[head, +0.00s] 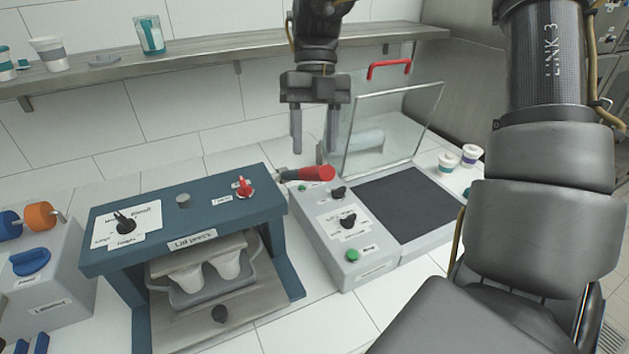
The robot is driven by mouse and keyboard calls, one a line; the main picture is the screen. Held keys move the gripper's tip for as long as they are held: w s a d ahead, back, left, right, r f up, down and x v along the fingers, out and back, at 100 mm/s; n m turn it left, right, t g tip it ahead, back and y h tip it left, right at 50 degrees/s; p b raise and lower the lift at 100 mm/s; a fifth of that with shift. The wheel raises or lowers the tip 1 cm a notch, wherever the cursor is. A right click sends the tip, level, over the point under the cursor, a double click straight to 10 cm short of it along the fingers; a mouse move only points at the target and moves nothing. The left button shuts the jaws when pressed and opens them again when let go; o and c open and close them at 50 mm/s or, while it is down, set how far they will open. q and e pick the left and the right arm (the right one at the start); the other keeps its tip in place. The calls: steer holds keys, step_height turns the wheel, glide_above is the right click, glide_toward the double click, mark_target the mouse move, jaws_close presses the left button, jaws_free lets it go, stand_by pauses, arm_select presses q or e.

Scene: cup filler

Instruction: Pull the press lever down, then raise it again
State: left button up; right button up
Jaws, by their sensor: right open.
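The lid press (185,228) is a blue bench machine at the left middle, labelled "Lid press". Its lever, with a red grip (317,173), sticks out to the right from the press's far right side; I cannot tell its exact angle. Under the press's top, white cups (208,270) sit in a grey holder (203,292). My right gripper (315,148) points down with its two fingers apart. It is empty and appears just above the red grip, without clear contact. My left gripper is not in view.
Right of the press stands a sealing unit with a control panel (343,228), a dark plate (403,206) and a raised clear lid (392,118). A dispenser (50,280) is at far left. A shelf (215,48) runs along the wall.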

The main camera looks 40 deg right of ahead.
mark_target(315, 167)
steer(key=x, duration=0.5)
steer(key=shift+s+f, duration=0.1)
steer(key=shift+s+a+f, duration=0.15)
steer(key=shift+f, duration=0.3)
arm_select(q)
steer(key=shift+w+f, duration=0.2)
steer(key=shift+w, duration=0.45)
arm_select(e)
steer(key=shift+a, duration=0.1)
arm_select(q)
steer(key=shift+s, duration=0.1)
arm_select(e)
jaws_close()
